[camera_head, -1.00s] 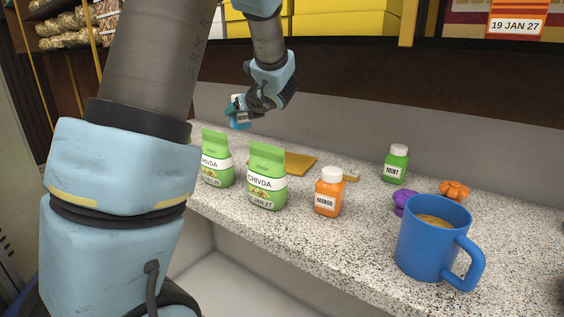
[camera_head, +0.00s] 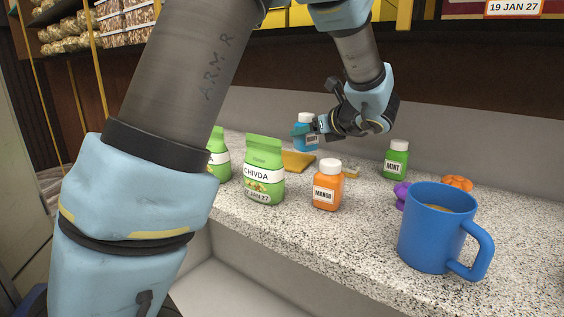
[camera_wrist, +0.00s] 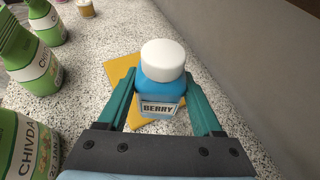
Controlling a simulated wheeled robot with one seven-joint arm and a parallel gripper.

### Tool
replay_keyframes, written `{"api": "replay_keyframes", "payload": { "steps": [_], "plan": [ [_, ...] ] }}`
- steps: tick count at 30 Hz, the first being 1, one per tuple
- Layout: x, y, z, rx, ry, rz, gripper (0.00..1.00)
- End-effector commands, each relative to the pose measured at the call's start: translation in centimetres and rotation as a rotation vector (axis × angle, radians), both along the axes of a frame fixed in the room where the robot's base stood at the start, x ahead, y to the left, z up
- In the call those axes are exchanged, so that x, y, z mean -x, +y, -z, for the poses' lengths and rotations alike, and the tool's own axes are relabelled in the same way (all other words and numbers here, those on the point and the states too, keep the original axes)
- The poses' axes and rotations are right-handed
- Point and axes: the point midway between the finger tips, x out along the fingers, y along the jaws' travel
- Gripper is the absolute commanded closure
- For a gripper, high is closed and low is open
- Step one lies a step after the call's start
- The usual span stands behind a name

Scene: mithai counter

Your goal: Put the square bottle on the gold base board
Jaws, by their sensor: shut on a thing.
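A blue square bottle with a white cap and a BERRY label (camera_wrist: 161,92) is between the two teal fingers of my gripper (camera_wrist: 162,95) in the wrist view. My gripper is shut on it. In the head view the bottle (camera_head: 305,138) is held upright at the end of my gripper (camera_head: 306,131). The gold base board (camera_head: 297,162) lies flat on the speckled counter, partly hidden. In the wrist view the board (camera_wrist: 121,72) shows below and around the bottle. I cannot tell the exact gap between bottle and board.
Green CHIVDA packets (camera_head: 263,172) stand left of the board. An orange MANGO bottle (camera_head: 327,186) stands in front of it. A green MINT bottle (camera_head: 396,160), purple and orange (camera_head: 457,183) items and a blue mug (camera_head: 432,240) stand to the right. A wall runs behind the counter (camera_head: 360,228).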

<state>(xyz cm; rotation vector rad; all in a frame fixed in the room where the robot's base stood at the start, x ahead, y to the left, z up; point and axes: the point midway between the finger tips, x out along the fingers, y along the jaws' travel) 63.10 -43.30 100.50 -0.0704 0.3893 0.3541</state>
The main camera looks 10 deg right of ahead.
Motion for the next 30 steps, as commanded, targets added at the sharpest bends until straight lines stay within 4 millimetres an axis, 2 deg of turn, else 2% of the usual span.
{"api": "replay_keyframes", "payload": {
  "steps": [1, 6, 9, 13, 17, 30],
  "plan": [
    [1.8, -1.6, 0.2, 0.0, 0.0, 0.006, 1.0],
    [6.9, -4.6, 0.3, -0.001, 0.0, 0.0, 1.0],
    [9.0, -5.6, 0.4, 0.0, -0.001, -0.002, 1.0],
    [10.5, -6.1, 0.4, 0.001, -0.002, -0.004, 1.0],
    [9.9, -5.3, 0.3, -0.001, -0.003, -0.009, 1.0],
    [1.9, 2.4, 0.2, -0.002, -0.002, -0.01, 1.0]
  ]
}}
